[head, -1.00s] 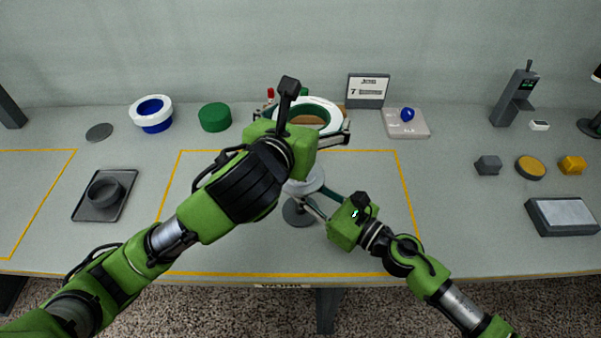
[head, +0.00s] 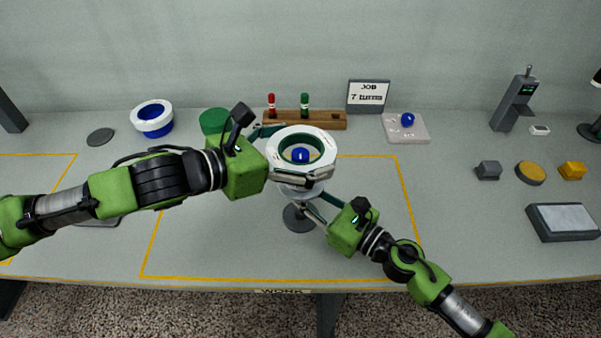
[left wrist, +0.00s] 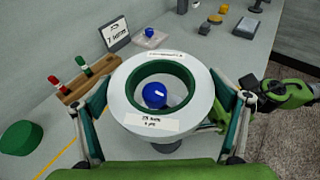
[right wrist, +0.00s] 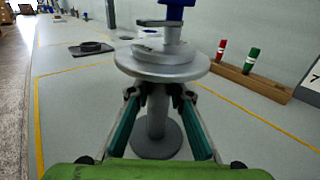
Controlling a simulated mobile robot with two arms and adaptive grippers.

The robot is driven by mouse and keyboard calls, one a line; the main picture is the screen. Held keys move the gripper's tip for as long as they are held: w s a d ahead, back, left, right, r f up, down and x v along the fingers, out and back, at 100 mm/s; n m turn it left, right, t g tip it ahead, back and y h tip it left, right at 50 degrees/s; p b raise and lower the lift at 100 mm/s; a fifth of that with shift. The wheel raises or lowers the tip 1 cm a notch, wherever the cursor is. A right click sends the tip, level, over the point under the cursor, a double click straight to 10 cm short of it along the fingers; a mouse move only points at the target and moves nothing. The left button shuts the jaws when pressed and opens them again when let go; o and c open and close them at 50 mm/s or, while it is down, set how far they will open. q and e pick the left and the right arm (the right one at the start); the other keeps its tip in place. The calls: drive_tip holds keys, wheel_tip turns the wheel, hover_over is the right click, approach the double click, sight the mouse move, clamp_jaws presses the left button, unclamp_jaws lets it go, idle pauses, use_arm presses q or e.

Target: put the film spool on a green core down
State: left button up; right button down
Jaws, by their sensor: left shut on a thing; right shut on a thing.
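The film spool (head: 275,152) is a white ring with a green core. My left gripper (head: 300,154) is shut on it, one finger on each side. In the left wrist view the spool (left wrist: 198,100) is level, with a paper label on top. The blue top (left wrist: 154,95) of the winding spindle shows through its hole.
A wooden rack (head: 330,121) with a red and a green peg stands behind. A green cylinder (head: 212,120) and a white spool with a blue core (head: 141,114) are at the back left. A job sign (head: 368,96) and a pad with a blue knob (head: 420,130) are at the back right.

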use_arm(q)
drive_tip(key=shift+f, duration=3.15)
drive_tip(key=shift+f, duration=0.1)
drive_tip(key=o, duration=1.1)
drive_tip(key=shift+f, duration=0.1)
drive_tip(key=shift+c, duration=0.2)
drive_tip(key=shift+a+r, duration=0.2)
drive_tip(key=v, duration=1.1)
drive_tip(key=shift+s+a, duration=0.2)
drive_tip(key=shift+s, duration=0.1)
drive_tip(key=shift+r, duration=0.1)
use_arm(e)
drive_tip(key=c, duration=1.8)
unclamp_jaws()
